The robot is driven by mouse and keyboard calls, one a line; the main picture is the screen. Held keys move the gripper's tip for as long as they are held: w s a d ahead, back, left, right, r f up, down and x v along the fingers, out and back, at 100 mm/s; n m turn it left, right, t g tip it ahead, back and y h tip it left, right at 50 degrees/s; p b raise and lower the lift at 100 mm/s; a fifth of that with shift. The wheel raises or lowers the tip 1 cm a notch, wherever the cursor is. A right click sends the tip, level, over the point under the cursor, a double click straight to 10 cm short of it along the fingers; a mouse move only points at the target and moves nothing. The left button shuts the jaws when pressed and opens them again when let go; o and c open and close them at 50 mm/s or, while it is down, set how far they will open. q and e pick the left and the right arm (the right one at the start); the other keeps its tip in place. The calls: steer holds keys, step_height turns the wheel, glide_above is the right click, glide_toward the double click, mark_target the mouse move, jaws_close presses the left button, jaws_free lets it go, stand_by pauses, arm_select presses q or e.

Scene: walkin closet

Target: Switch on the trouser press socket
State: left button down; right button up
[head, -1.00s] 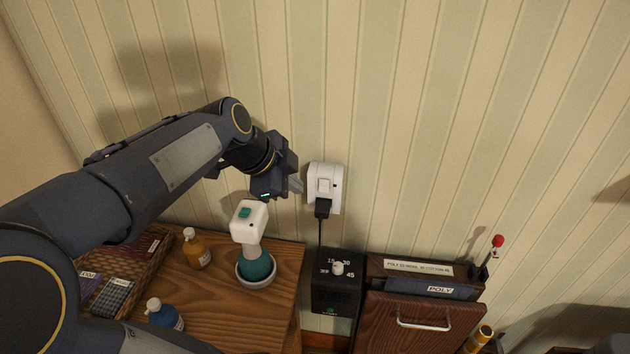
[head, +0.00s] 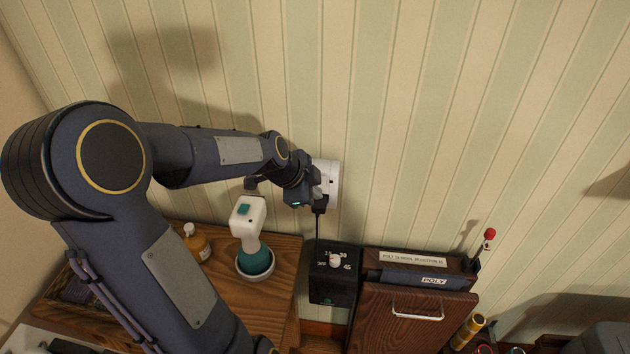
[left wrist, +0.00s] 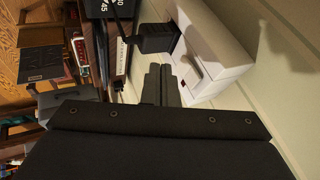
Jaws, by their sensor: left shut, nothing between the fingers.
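The white wall socket (head: 334,176) is on the striped wall, partly hidden behind my left gripper (head: 321,186) in the head view. In the left wrist view the socket (left wrist: 222,48) shows side-on with a pale rocker switch (left wrist: 188,68) on its front. A black plug (left wrist: 156,38) sits in the socket beside the switch. My left gripper (left wrist: 161,85) is shut and empty, its fingertips close to the switch side of the socket. I cannot tell whether they touch the switch. A small dark red spot (left wrist: 185,88) shows on the socket front. My right gripper is not in view.
The trouser press (head: 415,318) stands below right, with a black timer box (head: 335,285) beside it. A garment steamer with a teal base (head: 256,262) and an amber bottle (head: 198,243) stand on the wooden top (head: 215,285). The wall right of the socket is clear.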

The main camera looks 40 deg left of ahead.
arm_select(q)
steer(key=shift+w+a+f, duration=0.1)
steer(key=shift+w+a, duration=0.3)
steer(key=shift+w, duration=0.3)
steer(key=shift+w+a+f+t+b, duration=0.15)
steer(key=shift+f+t+b, duration=0.25)
steer(key=shift+b, duration=0.8)
steer(key=shift+r+p, duration=0.3)
steer(key=shift+r, duration=0.05)
steer(key=shift+r+p, duration=0.35)
steer(key=shift+r, duration=0.5)
